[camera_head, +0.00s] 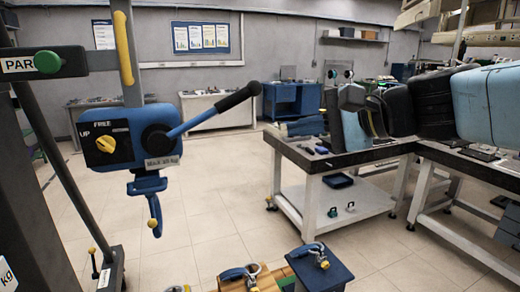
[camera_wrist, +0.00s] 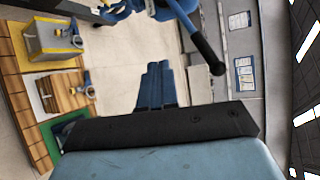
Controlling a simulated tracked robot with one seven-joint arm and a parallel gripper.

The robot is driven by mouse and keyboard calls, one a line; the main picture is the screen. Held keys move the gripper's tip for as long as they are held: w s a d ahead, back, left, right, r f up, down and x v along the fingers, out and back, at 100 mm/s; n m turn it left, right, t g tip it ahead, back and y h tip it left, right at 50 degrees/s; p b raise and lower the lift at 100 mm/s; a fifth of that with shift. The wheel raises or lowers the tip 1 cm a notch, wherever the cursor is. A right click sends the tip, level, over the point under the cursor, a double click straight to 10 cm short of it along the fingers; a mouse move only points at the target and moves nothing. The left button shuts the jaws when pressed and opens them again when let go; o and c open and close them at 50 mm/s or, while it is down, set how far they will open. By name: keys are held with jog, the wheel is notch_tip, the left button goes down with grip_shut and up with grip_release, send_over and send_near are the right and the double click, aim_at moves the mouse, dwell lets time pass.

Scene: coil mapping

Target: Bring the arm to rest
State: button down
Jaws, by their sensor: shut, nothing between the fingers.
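My arm (camera_head: 425,104), light blue and black, reaches in from the right in the head view, roughly level. My gripper (camera_head: 284,128) is at its left end, above the near end of a grey workbench. In the wrist view my gripper (camera_wrist: 159,66) shows two dark blue ribbed fingers lying together, with nothing between them. The fingers are apart from the blue lever hoist (camera_head: 128,135) hanging on the left.
The hoist's black-handled lever (camera_head: 212,110) points right, towards my gripper. The workbench (camera_head: 309,162) stands below my arm. Several weights with shackles, one a dark blue block (camera_head: 322,268), stand at the bottom. Open tiled floor (camera_head: 215,190) lies between hoist and workbench.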

jog(key=s+d+f+n+g+h, duration=0.3)
jog(key=d+f+n+h, duration=0.35)
jog(key=f, duration=0.45)
jog(key=d+f+n+h, duration=0.1)
jog(key=d+n+h, duration=0.2)
jog(key=d, duration=0.6)
jog(key=shift+d+f+h, duration=0.25)
jog(key=shift+f+h, duration=0.1)
jog(key=shift+h, duration=0.6)
jog(key=shift+w+a, duration=0.1)
jog(key=shift+a, duration=0.05)
